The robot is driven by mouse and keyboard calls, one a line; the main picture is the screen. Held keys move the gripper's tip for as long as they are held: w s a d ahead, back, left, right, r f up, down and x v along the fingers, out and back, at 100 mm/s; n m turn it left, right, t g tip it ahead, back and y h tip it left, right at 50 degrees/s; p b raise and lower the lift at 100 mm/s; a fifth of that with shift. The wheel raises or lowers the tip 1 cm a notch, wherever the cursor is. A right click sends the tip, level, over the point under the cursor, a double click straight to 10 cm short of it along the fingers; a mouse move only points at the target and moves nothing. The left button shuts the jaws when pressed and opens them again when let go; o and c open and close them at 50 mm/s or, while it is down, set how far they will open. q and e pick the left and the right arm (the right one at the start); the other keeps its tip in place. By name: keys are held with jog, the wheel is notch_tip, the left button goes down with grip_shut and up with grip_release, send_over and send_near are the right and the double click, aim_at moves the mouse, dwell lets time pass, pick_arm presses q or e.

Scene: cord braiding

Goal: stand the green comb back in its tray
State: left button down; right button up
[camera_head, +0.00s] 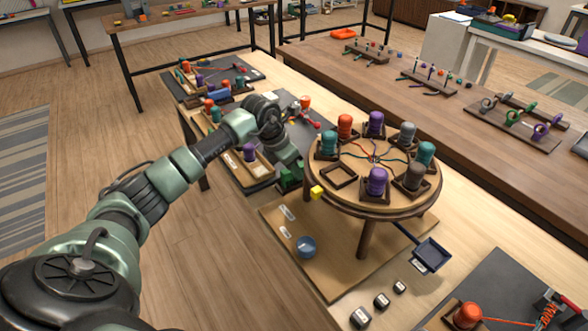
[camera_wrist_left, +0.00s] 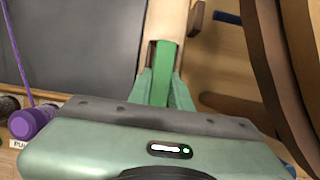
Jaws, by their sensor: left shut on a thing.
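My left gripper (camera_head: 290,178) reaches in beside the left edge of the round braiding stand. It is shut on the green comb, which shows as a green block (camera_head: 287,181) at the fingertips. In the left wrist view the green comb (camera_wrist_left: 163,68) stands up between the two fingers of the left gripper (camera_wrist_left: 166,92). A pale wooden piece (camera_wrist_left: 168,18) lies just beyond the comb; I cannot tell whether it is the comb's tray or whether they touch. The comb's lower part is hidden. My right gripper is not in view.
The round stand (camera_head: 332,197) with several coloured bobbins is close on the right. A yellow cube (camera_head: 316,192) sits at its edge. A purple bobbin (camera_head: 249,152) stands in a wooden holder to the left.

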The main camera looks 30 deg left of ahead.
pick_arm(q)
jog(key=shift+f, duration=0.35)
jog(key=c, duration=1.3)
grip_release()
jog(key=shift+r, duration=0.1)
jog(key=shift+r, duration=0.1)
jog(key=shift+r, duration=0.35)
jog(key=b+v, duration=0.1)
jog(key=v, duration=1)
jog(key=shift+s+r, duration=0.3)
jog(key=shift+a+f, duration=0.1)
